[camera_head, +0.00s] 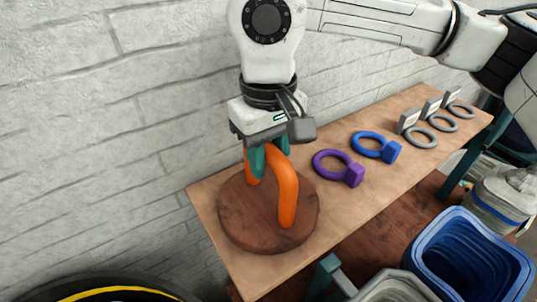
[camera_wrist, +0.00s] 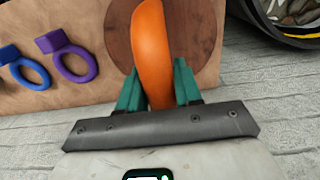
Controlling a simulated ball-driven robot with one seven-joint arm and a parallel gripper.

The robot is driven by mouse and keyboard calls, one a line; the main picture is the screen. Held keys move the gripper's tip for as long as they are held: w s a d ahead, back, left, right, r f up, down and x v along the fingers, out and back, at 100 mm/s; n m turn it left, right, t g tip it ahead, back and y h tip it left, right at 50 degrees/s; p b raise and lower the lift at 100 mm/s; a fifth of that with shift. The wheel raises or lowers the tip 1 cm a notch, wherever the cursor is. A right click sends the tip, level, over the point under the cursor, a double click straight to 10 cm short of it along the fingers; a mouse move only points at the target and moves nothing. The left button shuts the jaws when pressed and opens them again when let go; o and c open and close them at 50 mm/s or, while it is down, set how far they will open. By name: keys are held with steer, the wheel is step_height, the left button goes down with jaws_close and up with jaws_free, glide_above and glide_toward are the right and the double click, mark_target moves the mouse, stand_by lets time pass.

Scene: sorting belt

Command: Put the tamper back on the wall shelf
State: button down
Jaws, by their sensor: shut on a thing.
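The tamper is a round dark-brown wooden disc (camera_head: 245,222) with an orange arched handle (camera_head: 287,195). It is upright at the left end of the light wooden wall shelf (camera_head: 365,150). I cannot tell whether the disc rests on the shelf or hangs just above it. My gripper (camera_head: 268,160) points down from above, its green fingers shut on the top of the orange handle. In the wrist view the handle (camera_wrist: 152,50) runs between the two fingers, over the disc (camera_wrist: 119,30). The fingertips partly hide the handle in the head view.
A purple ring (camera_head: 332,164), a blue ring (camera_head: 372,140) and several grey rings (camera_head: 419,138) lie along the shelf to the right. A blue bin (camera_head: 470,262) stands below at the lower right. A pale brick wall (camera_head: 80,140) is behind the shelf.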

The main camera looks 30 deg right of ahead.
steer(key=shift+f, duration=0.3)
steer(key=c, duration=0.8)
jaws_free()
steer(key=shift+o, duration=0.2)
step_height(320, 180, up, 12)
steer(key=shift+r+b, duration=0.15)
steer(key=shift+b, duration=0.2)
